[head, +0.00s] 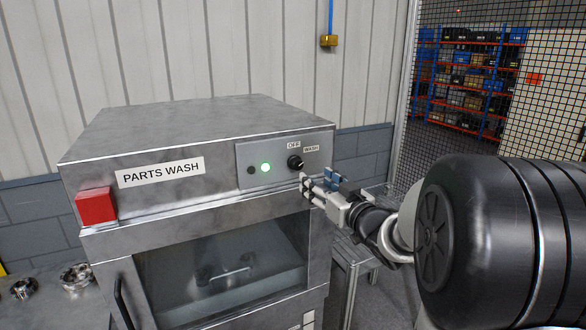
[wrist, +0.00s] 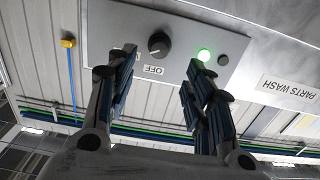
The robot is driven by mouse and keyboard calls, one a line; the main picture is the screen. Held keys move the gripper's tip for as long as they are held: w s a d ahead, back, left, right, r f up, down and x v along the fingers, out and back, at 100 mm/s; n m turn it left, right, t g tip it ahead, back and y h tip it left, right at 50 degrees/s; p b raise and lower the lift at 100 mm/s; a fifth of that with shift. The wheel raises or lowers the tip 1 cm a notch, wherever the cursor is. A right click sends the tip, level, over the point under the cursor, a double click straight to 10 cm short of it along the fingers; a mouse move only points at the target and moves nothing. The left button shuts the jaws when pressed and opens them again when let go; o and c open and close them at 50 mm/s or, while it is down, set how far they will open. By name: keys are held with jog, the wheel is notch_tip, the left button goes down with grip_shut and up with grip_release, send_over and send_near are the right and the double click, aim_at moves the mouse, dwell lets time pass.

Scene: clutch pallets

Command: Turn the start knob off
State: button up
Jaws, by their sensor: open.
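The start knob (head: 295,162) is a small black round knob on the control panel of the grey parts washer (head: 190,130). An OFF label (head: 293,145) sits above it and a WASH label (head: 311,149) to its upper right. Its pointer is too small to read surely. A green lamp (head: 266,168) glows left of the knob. My gripper (head: 318,186) is open and empty, just right of and below the knob. In the wrist view, upside down, the knob (wrist: 159,44) lies beyond and between the open fingers of my gripper (wrist: 160,72), apparently untouched.
A red button box (head: 96,206) is on the washer's left front corner. A dark lamp (head: 250,170) sits beside the green one. The washer's glass door (head: 220,270) is below the panel. Metal parts (head: 76,277) lie on a bench at lower left. Mesh fencing (head: 480,90) stands behind right.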

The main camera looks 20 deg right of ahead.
aim_at(299, 166)
jog(key=w, duration=1)
jog(key=shift+w+a, duration=0.2)
jog(key=shift+s+r, duration=0.1)
jog(key=c, duration=1.1)
